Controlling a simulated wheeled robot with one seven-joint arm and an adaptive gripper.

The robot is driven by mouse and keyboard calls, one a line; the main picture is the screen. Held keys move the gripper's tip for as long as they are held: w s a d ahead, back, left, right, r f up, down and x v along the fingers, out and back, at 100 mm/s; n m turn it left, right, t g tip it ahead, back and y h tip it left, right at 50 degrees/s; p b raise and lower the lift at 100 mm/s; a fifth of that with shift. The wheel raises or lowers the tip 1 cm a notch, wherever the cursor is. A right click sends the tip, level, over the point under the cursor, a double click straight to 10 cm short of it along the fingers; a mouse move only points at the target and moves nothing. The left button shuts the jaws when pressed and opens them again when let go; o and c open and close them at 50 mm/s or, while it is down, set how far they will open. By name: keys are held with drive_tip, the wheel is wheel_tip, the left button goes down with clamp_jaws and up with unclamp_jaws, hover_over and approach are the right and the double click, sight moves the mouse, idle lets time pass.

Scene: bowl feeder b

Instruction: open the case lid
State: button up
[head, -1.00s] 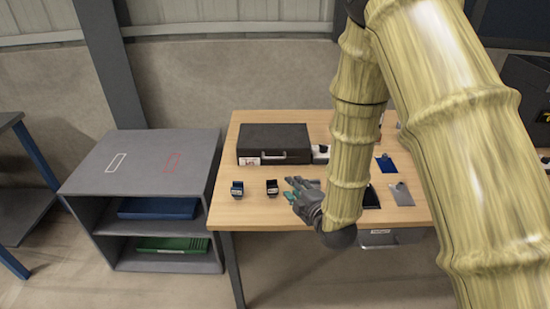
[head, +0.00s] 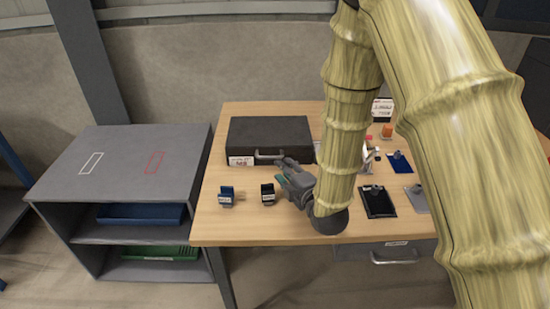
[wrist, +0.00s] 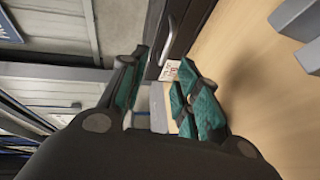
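The dark case (head: 268,135) lies closed on the wooden table, with a handle (head: 268,155) and a white label (head: 240,161) on its front side. In the wrist view the case (wrist: 188,28) shows at the top, with its handle (wrist: 172,40) and label (wrist: 170,70) beyond the fingers. My gripper (head: 281,170) is just in front of the case's front side, near the right end of the handle. In the wrist view the teal-padded fingers (wrist: 160,95) of my gripper are apart, with nothing held between them. Whether a fingertip touches the case cannot be told.
Two small dark-blue and black blocks (head: 227,197) (head: 268,193) stand on the table left of my gripper. Dark and blue plates (head: 400,162) lie at the right. A grey shelf (head: 120,165) stands left of the table.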

sight(271, 158)
drive_tip(key=shift+w+a+f, duration=0.25)
drive_tip(key=shift+f, duration=0.3)
drive_tip(key=shift+f+b, duration=0.1)
drive_tip(key=shift+b, duration=0.3)
drive_tip(key=shift+s+d, duration=0.15)
drive_tip(key=shift+d, duration=0.15)
drive_tip(key=shift+w, duration=0.25)
drive_tip(key=p+x, duration=0.2)
drive_tip(key=x, duration=0.8)
drive_tip(key=shift+w+f, duration=0.1)
clamp_jaws()
